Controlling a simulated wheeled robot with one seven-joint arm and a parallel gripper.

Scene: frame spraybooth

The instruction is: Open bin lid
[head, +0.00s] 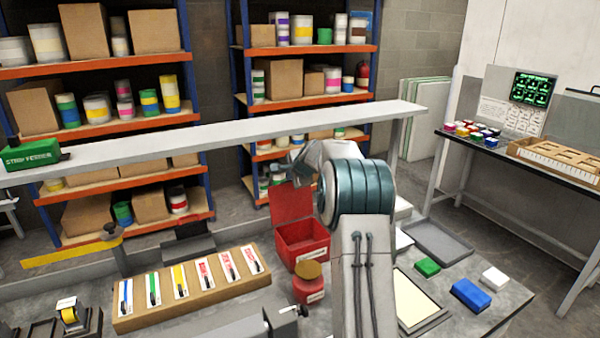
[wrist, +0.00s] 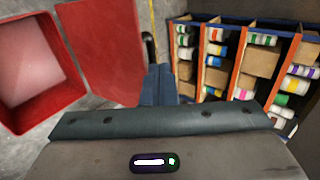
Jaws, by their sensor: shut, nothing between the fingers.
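The red bin (head: 306,240) stands at the back middle of the bench, with a white label on its front. Its red lid (head: 291,203) is raised and stands upright at the rear of the bin, so the opening shows. In the wrist view the open bin (wrist: 14,98) is at the left, with its pale inside visible, and the lid (wrist: 100,45) is beside it. My gripper (wrist: 160,72) is shut and empty, with its fingertips close to the lid's edge; I cannot tell whether they touch.
A red jar (head: 308,290) with a brownish top stands in front of the bin. A wooden rack (head: 190,290) of labelled tools lies to the left. A pale beam (head: 220,142) crosses behind the bench. Green, blue and white blocks and a grey tray (head: 440,243) lie to the right.

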